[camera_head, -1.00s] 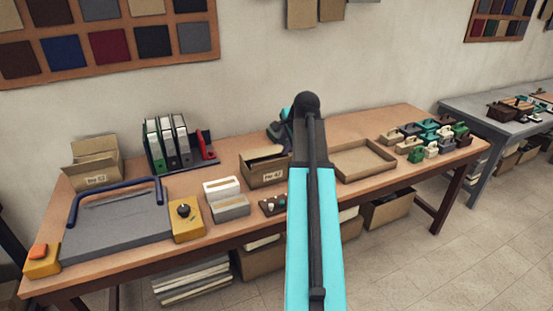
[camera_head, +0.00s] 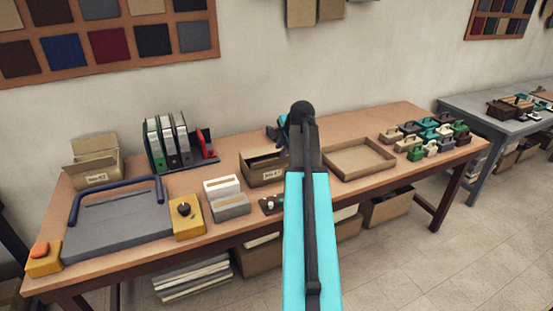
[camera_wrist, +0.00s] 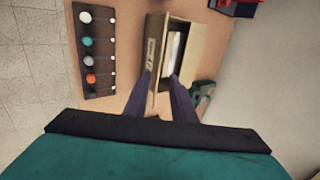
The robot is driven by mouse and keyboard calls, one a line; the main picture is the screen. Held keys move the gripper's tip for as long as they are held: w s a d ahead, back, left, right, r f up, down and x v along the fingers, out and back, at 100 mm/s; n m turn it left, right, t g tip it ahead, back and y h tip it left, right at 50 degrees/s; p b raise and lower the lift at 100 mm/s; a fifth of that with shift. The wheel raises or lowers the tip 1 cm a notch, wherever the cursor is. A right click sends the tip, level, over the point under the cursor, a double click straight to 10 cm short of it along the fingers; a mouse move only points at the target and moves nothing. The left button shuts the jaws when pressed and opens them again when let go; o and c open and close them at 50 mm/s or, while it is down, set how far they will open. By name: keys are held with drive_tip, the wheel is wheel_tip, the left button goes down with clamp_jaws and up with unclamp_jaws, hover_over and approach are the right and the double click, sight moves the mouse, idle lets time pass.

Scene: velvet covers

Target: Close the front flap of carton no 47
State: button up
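An open brown carton (camera_head: 264,168) with a label on its front stands mid-table in the head view, left of my arm. In the wrist view this carton (camera_wrist: 152,50) shows its labelled side at left and something white inside. A second open carton (camera_head: 97,176) stands at the table's left end. Both labels are too blurred to read surely. My gripper (camera_wrist: 163,76) has two dark fingers spread apart at the near end of the middle carton, with nothing seen clamped between them. Whether they touch it, I cannot tell.
A dark board with coloured knobs (camera_wrist: 91,50) lies in front of the middle carton. White and grey boxes (camera_head: 229,206) stand to its left, binders (camera_head: 166,142) behind left. A shallow tray (camera_head: 336,173) lies right. A dark green object (camera_wrist: 203,92) is close beside the gripper.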

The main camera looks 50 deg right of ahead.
sight(275, 162)
drive_tip(key=shift+p+x, duration=0.9)
drive_tip(key=shift+x, duration=3.65)
clamp_jaws()
